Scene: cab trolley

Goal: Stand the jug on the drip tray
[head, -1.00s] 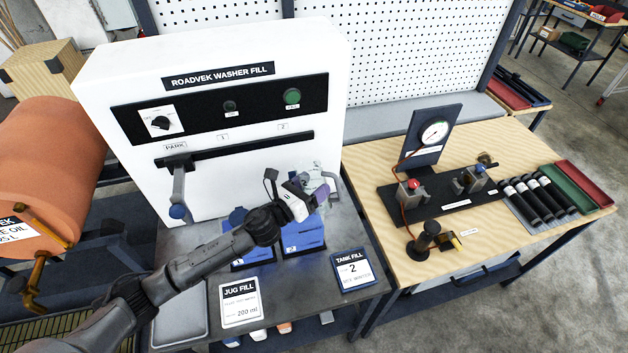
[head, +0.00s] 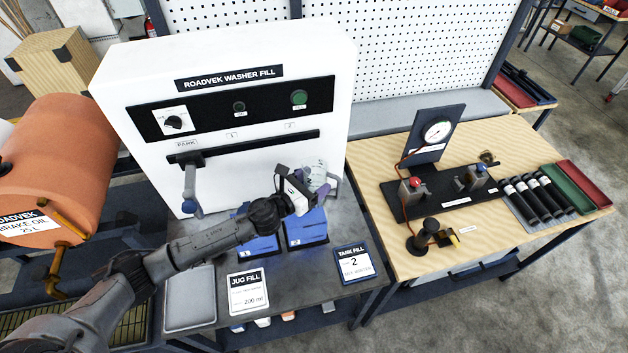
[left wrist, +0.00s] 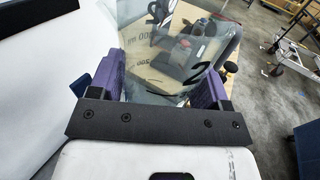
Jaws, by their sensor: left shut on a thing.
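The clear jug (head: 319,174) is in my left gripper (head: 314,188), in front of the right part of the white washer-fill machine. In the left wrist view the jug (left wrist: 165,50) sits between the purple fingers of the gripper (left wrist: 166,88), which are shut on its two sides. Dark markings show on its wall. Its base is hidden in the head view, so I cannot tell its height above the bench. A flat grey tray (head: 190,300), apparently the drip tray, lies empty on the bench at the front left. My right gripper is out of view.
Blue containers (head: 306,232) stand on the bench below my left gripper. A blue-handled lever (head: 190,192) hangs at PARK. JUG FILL (head: 248,293) and TANK FILL (head: 354,264) cards are at the front. An orange drum (head: 60,165) is left; a wooden bench (head: 470,225) with gauge equipment is right.

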